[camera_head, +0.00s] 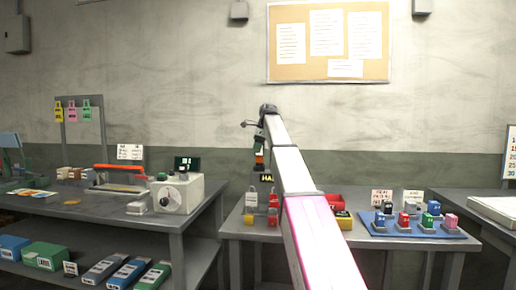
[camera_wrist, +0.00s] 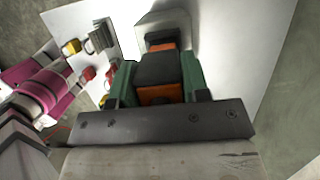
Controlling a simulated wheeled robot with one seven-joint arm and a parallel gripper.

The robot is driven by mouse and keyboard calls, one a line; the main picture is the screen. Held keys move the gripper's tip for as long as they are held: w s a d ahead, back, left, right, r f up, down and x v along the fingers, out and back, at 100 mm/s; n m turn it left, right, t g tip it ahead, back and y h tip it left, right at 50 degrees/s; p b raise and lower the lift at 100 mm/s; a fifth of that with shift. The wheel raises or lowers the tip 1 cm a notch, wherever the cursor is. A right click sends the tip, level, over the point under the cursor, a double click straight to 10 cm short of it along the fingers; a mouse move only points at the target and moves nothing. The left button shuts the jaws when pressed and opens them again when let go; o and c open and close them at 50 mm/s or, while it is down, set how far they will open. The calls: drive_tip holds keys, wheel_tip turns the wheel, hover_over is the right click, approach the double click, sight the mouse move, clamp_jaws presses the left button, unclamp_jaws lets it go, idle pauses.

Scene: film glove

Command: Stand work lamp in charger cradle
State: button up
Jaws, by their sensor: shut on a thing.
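My gripper (camera_head: 259,152) hangs from the end of my raised arm, above the middle table. It is shut on the work lamp, a black and orange block (camera_wrist: 158,70). In the wrist view the lamp sits between two green fingers of my gripper (camera_wrist: 158,82). In the head view the lamp is a small orange and dark patch (camera_head: 259,160) above the tabletop. A pale grey bracket-like shape (camera_wrist: 172,22) shows just beyond the lamp in the wrist view; I cannot tell whether it is the charger cradle or whether they touch.
The middle table (camera_head: 365,236) holds padlocks (camera_head: 272,215), a red box (camera_head: 334,203) and a blue mat (camera_head: 455,233) with several coloured items. My arm hides part of this table. The left bench (camera_head: 125,212) carries a dial box (camera_head: 178,193) and tools. A notice board (camera_head: 285,72) hangs behind.

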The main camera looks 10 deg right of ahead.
drive_tip(key=o, duration=1.1)
drive_tip(key=shift+r, duration=0.1)
drive_tip(key=v, duration=0.9)
drive_tip(key=shift+d+r, duration=0.15)
drive_tip(key=shift+r, duration=0.15)
drive_tip(key=shift+d+r, duration=0.1)
drive_tip(key=shift+r, duration=0.35)
drive_tip(key=shift+s, duration=0.1)
